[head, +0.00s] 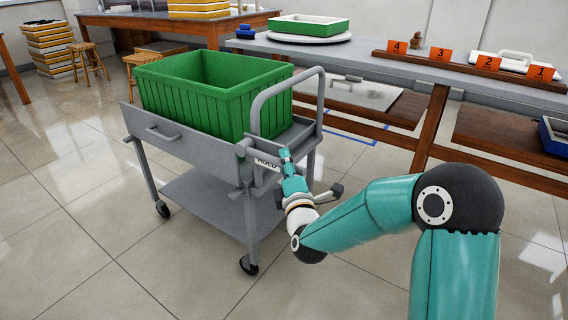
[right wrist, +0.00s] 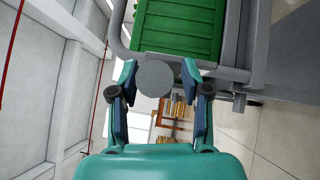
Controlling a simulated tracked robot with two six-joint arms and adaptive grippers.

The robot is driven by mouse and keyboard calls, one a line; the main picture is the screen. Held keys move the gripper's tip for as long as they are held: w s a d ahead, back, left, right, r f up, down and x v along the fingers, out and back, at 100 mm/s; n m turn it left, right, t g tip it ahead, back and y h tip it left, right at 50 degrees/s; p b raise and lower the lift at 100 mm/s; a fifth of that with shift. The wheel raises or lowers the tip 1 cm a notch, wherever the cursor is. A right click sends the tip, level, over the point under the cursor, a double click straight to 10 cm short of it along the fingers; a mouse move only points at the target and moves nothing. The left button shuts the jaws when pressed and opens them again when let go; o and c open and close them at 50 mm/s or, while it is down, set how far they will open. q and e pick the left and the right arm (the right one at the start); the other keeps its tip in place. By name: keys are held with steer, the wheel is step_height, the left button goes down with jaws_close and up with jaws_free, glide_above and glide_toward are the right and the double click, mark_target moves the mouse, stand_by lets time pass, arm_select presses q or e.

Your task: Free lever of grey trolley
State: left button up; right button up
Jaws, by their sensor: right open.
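The grey trolley (head: 188,148) stands on the tiled floor with a green crate (head: 205,110) on its top. A looped grey push handle (head: 257,100) rises at its right end. Below the handle is a white label (head: 266,163) with dark lettering, partly covered by my gripper. My right gripper (head: 286,157) is at this end of the trolley, open. In the right wrist view, a round grey end (right wrist: 155,77), probably of the lever, shows between the open fingers (right wrist: 158,72), with gaps on both sides. The rest of the lever is hard to make out. My left gripper is not in view.
A long grey bench (head: 370,62) behind the trolley holds a green tray (head: 307,27) and orange number signs (head: 488,64). Stools (head: 89,62) and stacked boxes (head: 48,46) stand at the back left. The floor left of the trolley is clear.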

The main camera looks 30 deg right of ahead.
steer(key=shift+a, duration=0.15)
jaws_close()
